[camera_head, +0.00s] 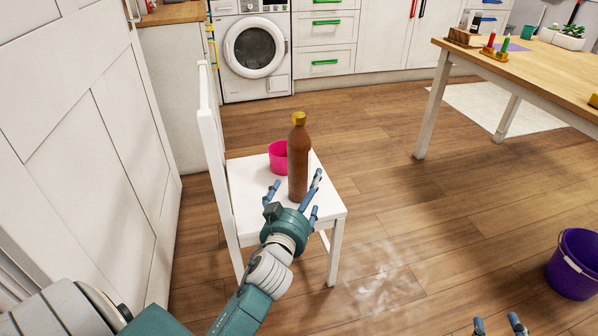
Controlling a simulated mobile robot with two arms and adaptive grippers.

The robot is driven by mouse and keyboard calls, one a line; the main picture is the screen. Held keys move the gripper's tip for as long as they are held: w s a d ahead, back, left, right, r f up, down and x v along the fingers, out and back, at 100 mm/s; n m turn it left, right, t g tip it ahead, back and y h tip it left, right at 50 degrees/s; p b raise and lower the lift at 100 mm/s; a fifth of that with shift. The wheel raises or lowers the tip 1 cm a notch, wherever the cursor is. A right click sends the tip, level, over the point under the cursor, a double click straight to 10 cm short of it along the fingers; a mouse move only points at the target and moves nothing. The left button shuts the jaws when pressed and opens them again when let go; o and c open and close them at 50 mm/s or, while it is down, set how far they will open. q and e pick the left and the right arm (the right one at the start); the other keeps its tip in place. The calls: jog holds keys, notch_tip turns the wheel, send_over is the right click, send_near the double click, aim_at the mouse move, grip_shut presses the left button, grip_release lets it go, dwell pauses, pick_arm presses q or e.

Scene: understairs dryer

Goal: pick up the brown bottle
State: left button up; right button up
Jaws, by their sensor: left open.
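The brown bottle (298,158) with a yellow cap stands upright on the seat of a white chair (327,196). My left gripper (293,188) is open, its blue fingers spread to either side of the bottle's lower part in the picture. The bottle's base is partly hidden behind the gripper, and I cannot tell whether any finger touches it. Only the fingertips of my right gripper (498,325) show at the bottom edge, apart from each other, over the floor.
A pink cup (278,157) stands on the seat just left of the bottle. The chair's backrest (212,150) rises at the left. A purple bucket (574,264) stands on the floor at right. A wooden table (530,72) is at the upper right.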

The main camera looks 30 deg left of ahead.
aim_at(301, 162)
pick_arm(q)
jog(key=shift+n+y, duration=0.6)
jog(key=w+a, duration=0.3)
jog(key=w, duration=0.1)
jog(key=w+a, duration=0.2)
jog(key=shift+w+a+r+b, duration=0.25)
jog(key=shift+w+a+b, duration=0.1)
jog(key=shift+w+a, duration=0.15)
jog(key=shift+w, duration=0.3)
jog(key=b+x, duration=0.1)
jog(key=x, duration=0.4)
jog(key=shift+w+f, duration=0.1)
jog(key=c, duration=2)
pick_arm(e)
notch_tip(301, 162, up, 11)
jog(key=w+a+t+y, duration=0.1)
jog(key=a+t, duration=0.1)
jog(key=t, duration=0.3)
jog(key=shift+w+y, duration=0.4)
jog(key=shift+f, duration=0.15)
